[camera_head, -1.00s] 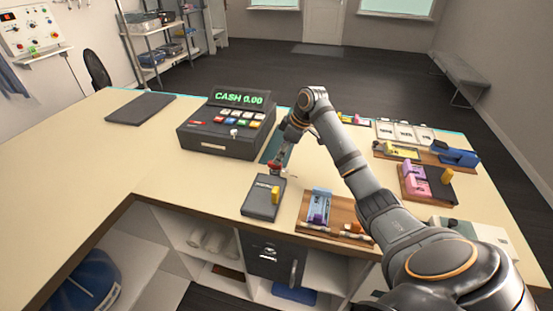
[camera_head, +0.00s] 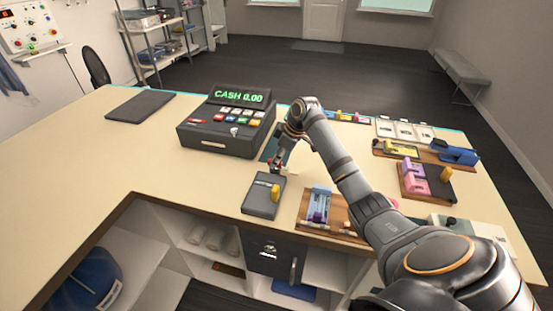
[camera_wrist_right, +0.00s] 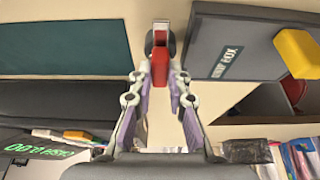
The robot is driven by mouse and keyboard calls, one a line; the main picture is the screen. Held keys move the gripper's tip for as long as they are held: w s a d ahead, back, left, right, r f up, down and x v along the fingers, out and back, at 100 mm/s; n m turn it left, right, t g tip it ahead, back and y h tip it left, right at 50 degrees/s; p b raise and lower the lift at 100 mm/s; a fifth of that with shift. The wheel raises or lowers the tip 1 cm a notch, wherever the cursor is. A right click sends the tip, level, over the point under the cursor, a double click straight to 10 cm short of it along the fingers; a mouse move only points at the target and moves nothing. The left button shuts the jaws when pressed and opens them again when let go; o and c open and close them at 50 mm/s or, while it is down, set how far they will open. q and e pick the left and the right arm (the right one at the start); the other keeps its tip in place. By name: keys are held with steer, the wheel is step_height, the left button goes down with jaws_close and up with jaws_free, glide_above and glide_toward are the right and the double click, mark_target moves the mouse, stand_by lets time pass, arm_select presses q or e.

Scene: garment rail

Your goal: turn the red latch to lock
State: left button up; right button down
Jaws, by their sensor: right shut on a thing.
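A dark grey lidded box (camera_head: 263,204) sits near the front edge of the counter. A yellow piece (camera_head: 275,197) is on its right side; it also shows in the right wrist view (camera_wrist_right: 299,53). The small red latch (camera_wrist_right: 160,66) is beside the box's far side, with a pale metal part at its tip. My right gripper (camera_wrist_right: 162,82) has its purple-padded fingers on both sides of the red latch and is shut on it. In the head view this gripper (camera_head: 277,165) is small and partly hidden by its own arm. My left gripper is not in view.
A cash register (camera_head: 228,124) stands left of the box, behind it. A wooden board with a blue-purple piece (camera_head: 318,206) lies close on the right. More boards and small parts are farther right. The counter's left half is mostly clear, apart from a dark mat (camera_head: 140,108).

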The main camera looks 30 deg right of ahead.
steer(key=shift+r+m+p, duration=0.25)
steer(key=shift+m+p, duration=0.15)
steer(key=shift+p, duration=0.5)
steer(key=m+h+p, duration=0.1)
steer(key=m+p, duration=0.2)
steer(key=p, duration=0.1)
steer(key=m+h+p, duration=0.1)
steer(key=m+p, duration=0.2)
steer(key=p, duration=0.2)
steer(key=m+t+h+p, duration=0.1)
steer(key=m+h+p, duration=0.1)
steer(key=m+p, duration=0.2)
steer(key=shift+a+r+p, duration=0.15)
steer(key=shift+a+p, duration=0.2)
steer(key=shift+p, duration=0.1)
steer(key=m+h+p, duration=0.1)
steer(key=m+p, duration=0.1)
steer(key=m, duration=0.1)
steer(key=shift+m, duration=0.3)
steer(key=shift+w+a+f+m+g+h+p, duration=0.1)
steer(key=shift+f+m+g+h+p, duration=0.2)
steer(key=shift+m, duration=0.5)
steer(key=shift+r+m+g+h+p, duration=0.1)
steer(key=shift+m+g+h, duration=0.25)
steer(key=shift+m, duration=0.45)
steer(key=c, duration=1.3)
jaws_free()
steer(key=shift+f, duration=0.15)
